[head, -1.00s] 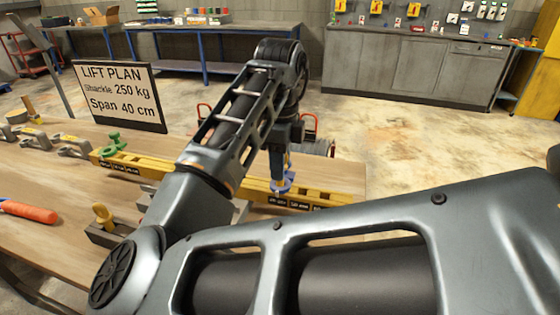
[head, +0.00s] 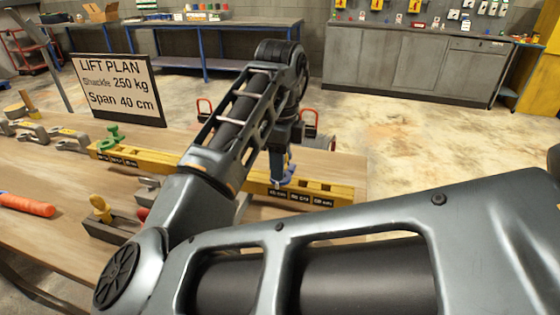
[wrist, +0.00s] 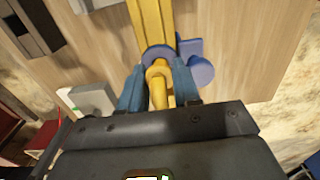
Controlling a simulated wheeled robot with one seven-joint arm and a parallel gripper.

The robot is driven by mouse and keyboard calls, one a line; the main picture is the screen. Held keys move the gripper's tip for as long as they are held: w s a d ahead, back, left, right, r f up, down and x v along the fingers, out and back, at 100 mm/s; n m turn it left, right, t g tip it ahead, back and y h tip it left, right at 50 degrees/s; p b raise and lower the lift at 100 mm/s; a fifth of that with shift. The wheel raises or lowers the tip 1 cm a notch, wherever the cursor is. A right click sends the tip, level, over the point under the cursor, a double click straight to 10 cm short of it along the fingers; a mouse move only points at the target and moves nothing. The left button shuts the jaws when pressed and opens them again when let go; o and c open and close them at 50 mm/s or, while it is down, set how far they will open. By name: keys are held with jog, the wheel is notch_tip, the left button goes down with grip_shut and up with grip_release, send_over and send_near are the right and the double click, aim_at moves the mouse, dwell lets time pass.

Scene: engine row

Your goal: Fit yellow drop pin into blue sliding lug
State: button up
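The yellow drop pin (wrist: 158,88) shows between the two blue fingers of my gripper (wrist: 159,78) in the wrist view. The fingers appear closed on its ringed upper end. The blue sliding lug (wrist: 200,71) sits on the yellow beam (wrist: 152,20), just beyond the fingertips, with a round blue part around or behind the pin's end. I cannot tell whether the pin is in the lug's hole. In the head view my gripper (head: 281,168) points down over the beam (head: 325,188) at the lug (head: 286,183), which my fingers partly hide.
A green shackle (head: 112,139) stands at the beam's left end. A grey holder (head: 108,230) with a yellow piece (head: 101,207), an orange-handled tool (head: 27,205) and grey clamps (head: 73,138) lie on the wooden bench. The lift plan sign (head: 118,90) stands behind the beam.

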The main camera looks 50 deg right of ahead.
jog(key=o, duration=0.5)
jog(key=shift+d, duration=0.1)
jog(key=shift+r, duration=0.1)
notch_tip(320, 180, up, 7)
jog(key=shift+f, duration=0.15)
jog(key=shift+r, duration=0.45)
jog(key=shift+a, duration=0.2)
